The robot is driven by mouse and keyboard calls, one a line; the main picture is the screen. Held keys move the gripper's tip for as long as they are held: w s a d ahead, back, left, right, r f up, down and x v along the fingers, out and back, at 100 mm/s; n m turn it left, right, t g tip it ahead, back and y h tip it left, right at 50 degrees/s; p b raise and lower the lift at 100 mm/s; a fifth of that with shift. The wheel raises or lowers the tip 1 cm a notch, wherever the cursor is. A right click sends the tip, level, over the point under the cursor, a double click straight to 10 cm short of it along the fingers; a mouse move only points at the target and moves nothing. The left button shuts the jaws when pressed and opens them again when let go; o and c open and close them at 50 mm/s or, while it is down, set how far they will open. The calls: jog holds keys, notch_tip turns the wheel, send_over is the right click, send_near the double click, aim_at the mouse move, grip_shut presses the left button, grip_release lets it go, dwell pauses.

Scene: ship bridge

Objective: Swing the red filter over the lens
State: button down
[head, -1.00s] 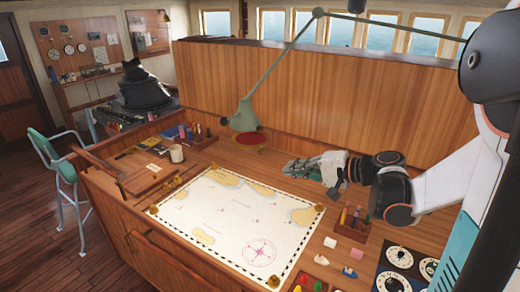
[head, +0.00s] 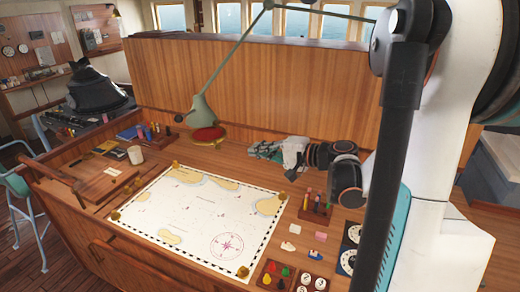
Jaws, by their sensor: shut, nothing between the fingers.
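A green chart lamp (head: 203,108) hangs on a thin jointed arm above the back edge of the chart table, its shade pointing down. The red filter (head: 207,134) is a round disc with a thin rim, just below the shade's mouth. The lens is hidden, and I cannot tell from this angle whether the filter fully covers it. My gripper (head: 262,150) is shut and empty, to the right of the filter and apart from it, low over the back of the table and pointing left.
A chart (head: 195,215) with brass weights at its corners covers the middle of the table. A pen rack (head: 315,212) stands below my wrist. A mug (head: 136,155) and books are at the left. A wooden panel (head: 250,85) rises behind the lamp.

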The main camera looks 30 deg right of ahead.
jog(key=p+x, duration=0.1)
jog(key=x, duration=0.9)
jog(key=shift+w+a, duration=0.2)
jog(key=shift+w, duration=0.15)
